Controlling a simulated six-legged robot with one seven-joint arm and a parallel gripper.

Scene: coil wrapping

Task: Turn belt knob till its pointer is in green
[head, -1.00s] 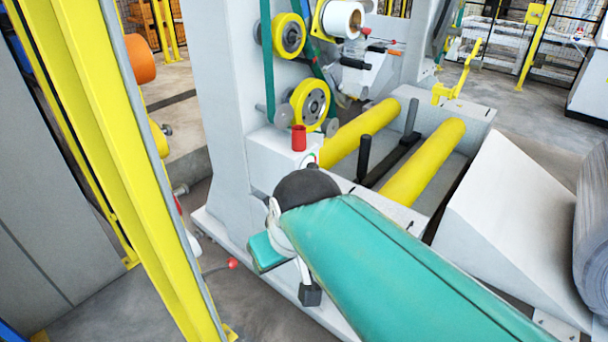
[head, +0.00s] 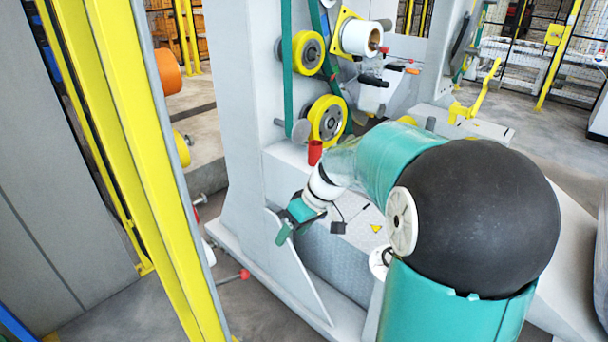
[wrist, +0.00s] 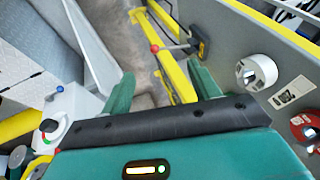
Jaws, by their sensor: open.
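My gripper (head: 297,217) is open and empty, pointing down and left beside the grey machine's front edge in the head view. In the wrist view its two teal fingers stand wide apart, with only floor and a yellow rail between the tips (wrist: 162,86). A small dark knob (wrist: 48,126) with red and green marks beside it sits on a white box (wrist: 75,103) left of the fingers, apart from them. It may be the belt knob; its pointer is too small to read. A larger white knob (wrist: 257,73) is on a grey panel at right. No knob is touched.
A blue button (wrist: 60,88) is on the white box. A red knob-like part (wrist: 303,127) is at the right edge. A red cup-shaped part (head: 315,152) stands near my wrist, below the yellow rollers (head: 327,120). A yellow post (head: 125,150) rises at left.

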